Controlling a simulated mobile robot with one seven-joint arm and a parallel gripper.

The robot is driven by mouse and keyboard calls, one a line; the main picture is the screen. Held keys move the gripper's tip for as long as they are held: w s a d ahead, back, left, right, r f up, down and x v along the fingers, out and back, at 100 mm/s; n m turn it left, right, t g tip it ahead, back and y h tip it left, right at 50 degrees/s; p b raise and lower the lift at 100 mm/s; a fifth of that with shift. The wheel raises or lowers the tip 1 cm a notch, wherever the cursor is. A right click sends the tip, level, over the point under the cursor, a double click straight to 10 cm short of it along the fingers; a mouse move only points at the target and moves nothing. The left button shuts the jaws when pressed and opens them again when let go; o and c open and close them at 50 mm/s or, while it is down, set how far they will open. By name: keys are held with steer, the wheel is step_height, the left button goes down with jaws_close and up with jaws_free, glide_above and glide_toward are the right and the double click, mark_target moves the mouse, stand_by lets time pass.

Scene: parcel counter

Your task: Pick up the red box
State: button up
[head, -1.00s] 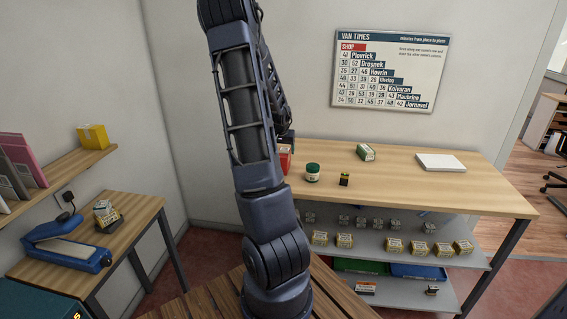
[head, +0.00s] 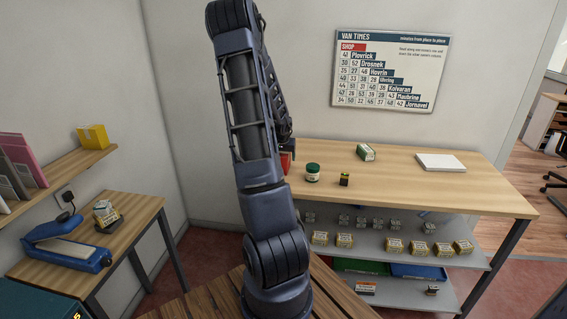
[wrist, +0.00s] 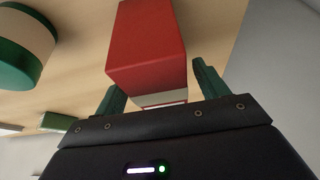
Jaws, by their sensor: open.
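The red box (wrist: 146,45) stands on the wooden counter in the wrist view, with a pale band near its end closest to me. My gripper (wrist: 158,88) is open, with one green finger on each side of the box's near end. I cannot tell whether the fingers touch it. In the head view only a sliver of the red box (head: 285,163) shows at the left end of the counter, mostly hidden behind my arm.
A small dark-and-yellow item (head: 344,180), a green-and-white box (head: 365,152) and a white slab (head: 440,162) lie further right on the counter (head: 420,188).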

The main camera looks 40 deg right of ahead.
steer(key=shift+f, duration=0.2)
stand_by(0.4)
steer(key=c, duration=1.2)
steer(key=shift+r, duration=0.1)
